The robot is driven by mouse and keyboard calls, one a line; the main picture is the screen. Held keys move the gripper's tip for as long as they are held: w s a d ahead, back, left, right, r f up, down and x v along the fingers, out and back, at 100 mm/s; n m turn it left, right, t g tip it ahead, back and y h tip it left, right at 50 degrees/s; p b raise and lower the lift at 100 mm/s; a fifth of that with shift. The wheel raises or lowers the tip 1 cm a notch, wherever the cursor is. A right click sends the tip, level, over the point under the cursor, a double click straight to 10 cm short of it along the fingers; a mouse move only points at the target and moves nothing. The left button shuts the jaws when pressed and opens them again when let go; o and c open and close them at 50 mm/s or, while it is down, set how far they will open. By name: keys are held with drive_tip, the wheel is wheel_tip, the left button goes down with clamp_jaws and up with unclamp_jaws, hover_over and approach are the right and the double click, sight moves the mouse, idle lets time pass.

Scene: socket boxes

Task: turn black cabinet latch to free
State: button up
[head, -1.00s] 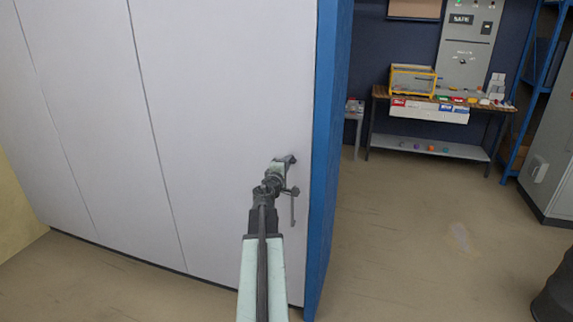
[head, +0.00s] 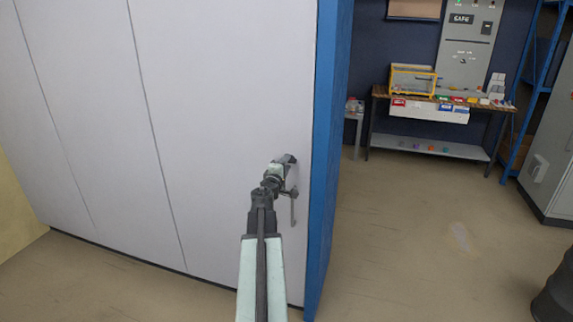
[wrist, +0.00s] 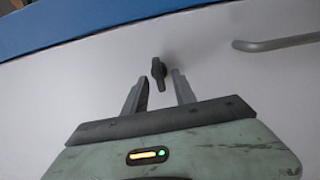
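The black cabinet latch (wrist: 158,72) shows in the wrist view as a small dark knob on the pale cabinet door (wrist: 90,80). Its lever points nearly straight down in that picture, tilted slightly. My gripper (wrist: 160,78) is open. One finger is on each side of the latch's lower end, with visible gaps, and I see no contact. In the head view my gripper (head: 287,161) is at the door near its right edge. There the gripper covers the latch, and I cannot tell the two apart.
A grey bar handle (wrist: 278,43) is fixed on the door to the right in the wrist view; it hangs below my gripper in the head view (head: 292,208). A blue cabinet side (head: 328,150) borders the door. A workbench (head: 430,100) stands far back right. Open floor lies between.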

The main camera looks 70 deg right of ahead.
drive_tip(key=a, duration=0.6)
drive_tip(key=shift+s+a, duration=0.2)
drive_tip(key=shift+a, duration=0.1)
